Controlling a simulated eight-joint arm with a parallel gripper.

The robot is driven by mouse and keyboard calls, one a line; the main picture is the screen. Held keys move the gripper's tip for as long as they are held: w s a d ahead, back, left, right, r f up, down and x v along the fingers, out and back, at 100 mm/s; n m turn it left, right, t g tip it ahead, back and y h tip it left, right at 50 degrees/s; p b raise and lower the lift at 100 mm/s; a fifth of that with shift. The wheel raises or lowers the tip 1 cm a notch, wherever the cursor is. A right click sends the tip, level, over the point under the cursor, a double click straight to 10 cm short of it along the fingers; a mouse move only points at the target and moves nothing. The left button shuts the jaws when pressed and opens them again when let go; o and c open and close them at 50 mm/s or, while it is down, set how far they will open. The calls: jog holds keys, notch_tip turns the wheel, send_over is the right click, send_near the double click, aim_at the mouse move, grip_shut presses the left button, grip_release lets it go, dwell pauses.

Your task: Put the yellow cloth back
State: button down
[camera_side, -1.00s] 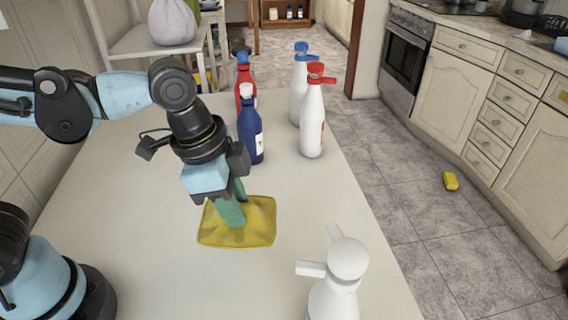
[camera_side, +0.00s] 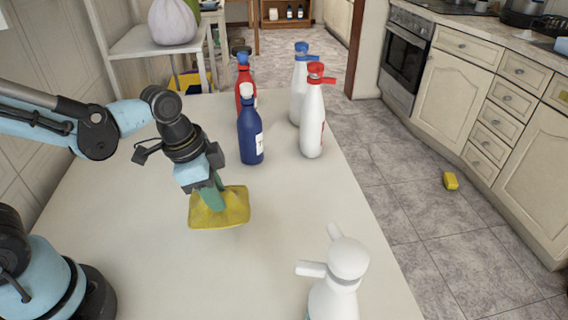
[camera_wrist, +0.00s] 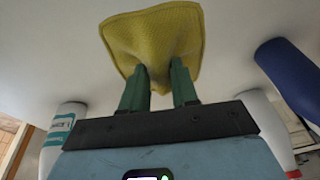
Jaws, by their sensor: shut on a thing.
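The yellow cloth (camera_side: 232,207) hangs from my gripper (camera_side: 214,200) in the side view, seemingly a little above the white table (camera_side: 285,230).
A blue bottle (camera_side: 250,135), a red bottle (camera_side: 243,85) and two white bottles (camera_side: 312,125) stand at the far part of the table. A white spray bottle (camera_side: 340,280) stands at the near right. The table's middle is clear.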

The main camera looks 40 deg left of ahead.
jog(key=shift+w+a+f, duration=0.55)
jog(key=shift+a, duration=0.15)
jog(key=shift+f, duration=2)
jog(key=shift+f, duration=0.15)
jog(key=c, duration=0.9)
grip_release()
jog(key=shift+o, duration=0.2)
jog(key=shift+v, duration=6.1)
jog(key=a+n+t, duration=0.1)
jog(key=n, duration=0.2)
jog(key=a+n+t+y, duration=0.1)
jog(key=n+t, duration=0.1)
jog(key=n, duration=0.1)
jog(key=a+n+t, duration=0.1)
jog(key=n, duration=0.2)
jog(key=shift+w+r+t+y, duration=0.2)
jog(key=shift+r+t+y, duration=0.1)
jog(key=shift+t, duration=0.1)
